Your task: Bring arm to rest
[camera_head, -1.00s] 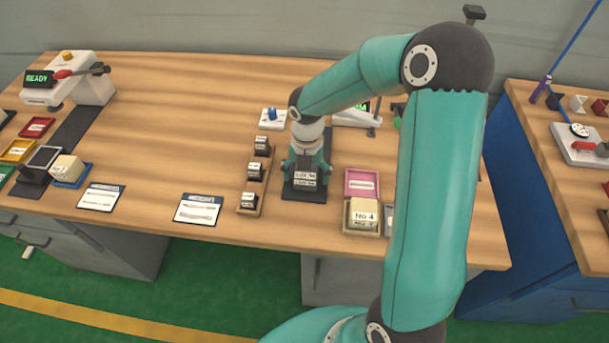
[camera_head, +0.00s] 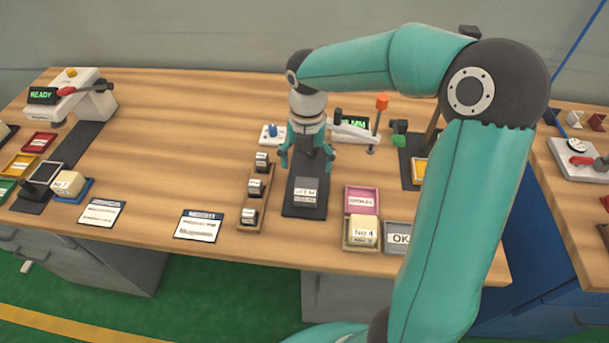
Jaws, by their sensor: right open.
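My right arm reaches in from the lower right over the wooden table (camera_head: 170,140). My right gripper (camera_head: 307,165) points down with its fingers apart and nothing between them. It hangs above a grey block (camera_head: 306,191) that sits on a dark pad (camera_head: 304,211). The gripper is clear of the block. My left gripper does not show.
A wooden rack (camera_head: 253,207) with dark stamps stands left of the pad. To the right are a pink tray (camera_head: 361,199), a box marked No 4 (camera_head: 364,228) and an OK tray (camera_head: 398,237). A machine reading READY (camera_head: 75,93) stands far left.

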